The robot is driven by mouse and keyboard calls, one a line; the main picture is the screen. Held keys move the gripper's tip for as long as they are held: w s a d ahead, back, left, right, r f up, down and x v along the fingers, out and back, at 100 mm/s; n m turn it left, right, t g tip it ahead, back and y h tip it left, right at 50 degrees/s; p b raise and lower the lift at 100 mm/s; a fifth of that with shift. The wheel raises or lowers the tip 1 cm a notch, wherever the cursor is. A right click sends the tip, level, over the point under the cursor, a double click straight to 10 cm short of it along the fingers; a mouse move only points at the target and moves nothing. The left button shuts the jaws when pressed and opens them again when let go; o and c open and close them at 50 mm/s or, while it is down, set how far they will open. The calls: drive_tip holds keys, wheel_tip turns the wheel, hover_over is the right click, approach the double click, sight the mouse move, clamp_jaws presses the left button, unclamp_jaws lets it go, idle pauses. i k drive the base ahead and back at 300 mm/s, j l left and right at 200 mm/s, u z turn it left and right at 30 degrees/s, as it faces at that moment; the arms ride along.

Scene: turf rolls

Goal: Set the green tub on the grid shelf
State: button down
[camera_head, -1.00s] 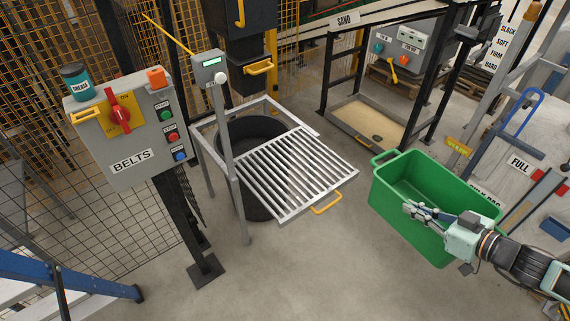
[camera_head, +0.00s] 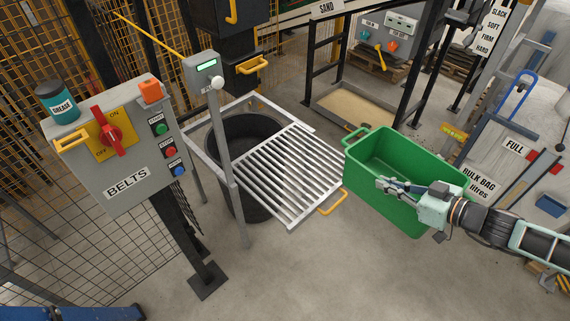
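The green tub (camera_head: 372,195) is right of the grid shelf in the head view, upright and empty as far as I see inside. My gripper (camera_head: 388,187) is at the tub's near long side and appears shut on its wall; the exact finger contact is small and partly hidden. The tub seems held in the air, its left end close to the shelf's right edge. The grid shelf (camera_head: 286,172) is a frame of pale metal bars with a yellow handle (camera_head: 333,202) at its front right corner. Its bars are bare.
A black round bin (camera_head: 243,143) stands under the shelf. A grey BELTS panel (camera_head: 128,150) on a black post stands at left, with a grey display post (camera_head: 230,165) beside the shelf. A sand tray (camera_head: 352,110) lies behind. The front floor is clear.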

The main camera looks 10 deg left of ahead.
sight(297, 170)
drive_tip(key=i+j, duration=0.1)
drive_tip(key=j, duration=0.3)
drive_tip(key=i+j, duration=0.1)
drive_tip(key=j, duration=0.25)
drive_tip(key=i+j, duration=0.1)
drive_tip(key=j, duration=0.3)
drive_tip(key=i+j, duration=0.15)
drive_tip(key=j, duration=0.25)
